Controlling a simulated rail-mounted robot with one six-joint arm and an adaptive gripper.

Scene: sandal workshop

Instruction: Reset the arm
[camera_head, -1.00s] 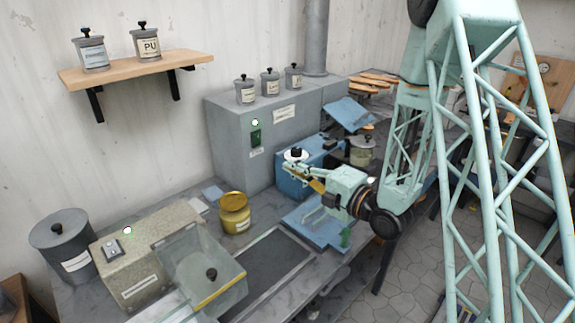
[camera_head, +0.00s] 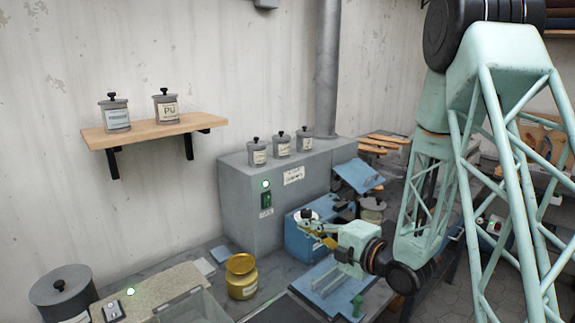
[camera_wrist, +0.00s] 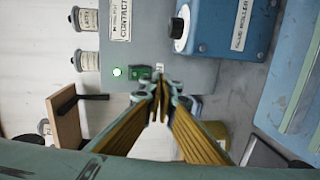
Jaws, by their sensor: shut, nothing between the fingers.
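My gripper (camera_head: 312,232) is held in the air in front of the blue glue roller machine (camera_head: 299,243), seen from the head view. In the wrist view my gripper (camera_wrist: 160,92) points toward the grey cabinet (camera_wrist: 190,76) with its green light. Its yellow-padded fingers come together at the tips, and nothing shows between them. The blue machine with its black dial (camera_wrist: 178,28) is at the upper right there. My arm reaches in from the right in the head view, with its elbow raised.
A golden jar (camera_head: 241,279) stands on the bench left of my gripper. Several lidded tins stand on the cabinet. A wooden shelf (camera_head: 150,131) with two tins is on the wall. A blue plate (camera_head: 330,285) lies below my gripper.

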